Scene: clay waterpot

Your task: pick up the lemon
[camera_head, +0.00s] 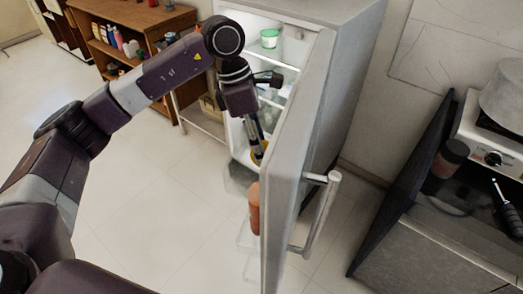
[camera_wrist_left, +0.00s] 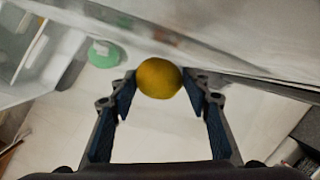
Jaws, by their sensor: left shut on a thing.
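The yellow lemon (camera_wrist_left: 159,78) sits between the two fingertips of my left gripper (camera_wrist_left: 160,84) in the left wrist view, and the gripper is shut on it. In the head view, my left gripper (camera_head: 258,140) reaches down inside the open fridge, and a little of the lemon (camera_head: 257,155) shows at its fingertips near the lower part of the compartment. The open door partly hides this area. I cannot tell whether the lemon touches the surface below. My right gripper is in neither view.
The fridge door (camera_head: 293,140) stands open close to the right of my left gripper, with an orange-brown bottle (camera_head: 254,208) on its inner side. A green and white tub (camera_head: 269,38) stands on an upper shelf. A wooden shelf unit (camera_head: 150,22) is at the back left.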

